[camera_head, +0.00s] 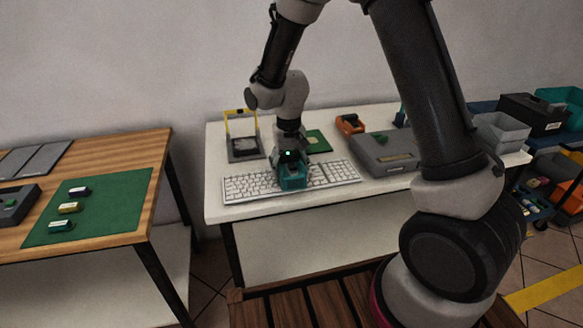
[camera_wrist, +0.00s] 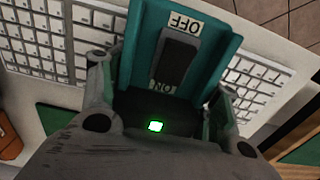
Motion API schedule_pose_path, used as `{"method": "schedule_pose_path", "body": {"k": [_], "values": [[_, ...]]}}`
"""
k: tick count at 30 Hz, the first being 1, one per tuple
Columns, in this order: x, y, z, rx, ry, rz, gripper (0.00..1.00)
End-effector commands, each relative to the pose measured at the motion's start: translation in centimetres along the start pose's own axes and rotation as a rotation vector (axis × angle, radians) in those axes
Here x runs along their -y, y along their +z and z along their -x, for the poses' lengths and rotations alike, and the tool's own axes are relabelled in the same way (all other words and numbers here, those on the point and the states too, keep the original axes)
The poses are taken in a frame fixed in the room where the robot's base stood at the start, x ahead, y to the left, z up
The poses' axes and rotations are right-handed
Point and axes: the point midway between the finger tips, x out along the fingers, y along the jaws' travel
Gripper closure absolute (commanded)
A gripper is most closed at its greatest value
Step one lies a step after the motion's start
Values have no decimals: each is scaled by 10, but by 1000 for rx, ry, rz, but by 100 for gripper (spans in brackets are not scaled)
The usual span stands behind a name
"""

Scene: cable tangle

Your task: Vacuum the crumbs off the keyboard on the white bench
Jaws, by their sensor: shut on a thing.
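The white keyboard (camera_head: 248,187) lies along the front part of the white bench (camera_head: 215,211). My gripper (camera_head: 290,162) is over the middle of the keyboard, shut on a teal handheld vacuum (camera_head: 292,182). In the wrist view, the vacuum (camera_wrist: 208,60) sits between my gripper's fingers (camera_wrist: 165,100), with a dark rocker switch (camera_wrist: 176,58) marked OFF and ON. A green light glows below the switch. The keyboard (camera_wrist: 40,45) shows on both sides of the vacuum. Whether the vacuum touches the keys I cannot tell. No crumbs can be made out.
Behind the keyboard are a yellow-framed device (camera_head: 243,140), a green board (camera_head: 318,143), an orange item (camera_head: 349,124) and a grey case (camera_head: 383,154). A wooden table (camera_head: 120,160) with a green mat (camera_head: 110,205) stands left. Grey bins (camera_head: 502,131) are right.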

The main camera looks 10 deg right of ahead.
Motion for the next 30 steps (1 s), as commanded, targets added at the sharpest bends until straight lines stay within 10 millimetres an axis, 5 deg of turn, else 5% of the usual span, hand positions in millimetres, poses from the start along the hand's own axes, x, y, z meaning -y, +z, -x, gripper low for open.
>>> {"method": "schedule_pose_path", "body": {"k": [30], "values": [[22,0,0,-1,0,0,57]]}}
